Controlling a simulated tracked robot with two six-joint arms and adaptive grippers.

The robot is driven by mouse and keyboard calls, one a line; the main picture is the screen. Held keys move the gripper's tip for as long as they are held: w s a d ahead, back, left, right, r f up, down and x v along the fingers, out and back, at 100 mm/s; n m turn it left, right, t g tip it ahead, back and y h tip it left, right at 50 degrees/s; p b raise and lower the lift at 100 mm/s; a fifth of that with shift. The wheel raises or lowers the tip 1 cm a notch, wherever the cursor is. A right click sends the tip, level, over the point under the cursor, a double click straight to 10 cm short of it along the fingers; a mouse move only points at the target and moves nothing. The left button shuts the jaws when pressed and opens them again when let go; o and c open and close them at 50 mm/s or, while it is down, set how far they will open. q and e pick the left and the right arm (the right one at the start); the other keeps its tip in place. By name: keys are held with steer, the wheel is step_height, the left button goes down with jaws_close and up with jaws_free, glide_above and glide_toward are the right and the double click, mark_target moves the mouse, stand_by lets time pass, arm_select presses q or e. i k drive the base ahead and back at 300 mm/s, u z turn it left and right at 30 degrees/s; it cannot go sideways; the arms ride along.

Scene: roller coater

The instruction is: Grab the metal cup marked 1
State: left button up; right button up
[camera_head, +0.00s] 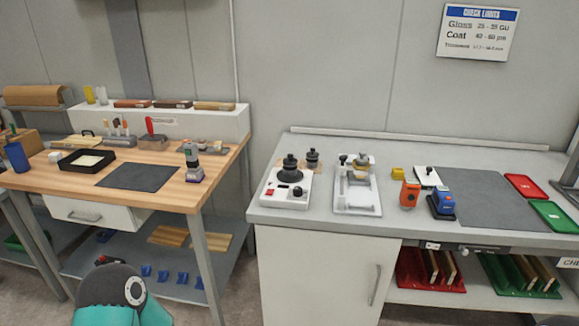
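No metal cup with a readable 1 can be made out at this size. A small brass-and-grey round piece (361,164) stands on a white tray-like device (358,197) on the grey bench; I cannot tell whether it is a cup. Neither gripper shows. A dark and teal link of my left arm is at the bottom left, in front of the wooden bench's lower shelf.
The grey bench (330,147) also holds a white device with black knobs (286,189), orange (410,194) and blue (441,203) gauges, a dark mat (480,195), and red (525,186) and green (553,216) trays. The wooden bench (150,160) stands left, across a gap.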

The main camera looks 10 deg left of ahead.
mark_target(288, 171)
steer(key=z, duration=0.2)
steer(key=i, duration=0.65)
steer(key=u, duration=1.2)
steer(key=k, duration=0.9)
steer(key=u, duration=0.15)
steer(key=i, duration=0.9)
steer(key=z, duration=0.1)
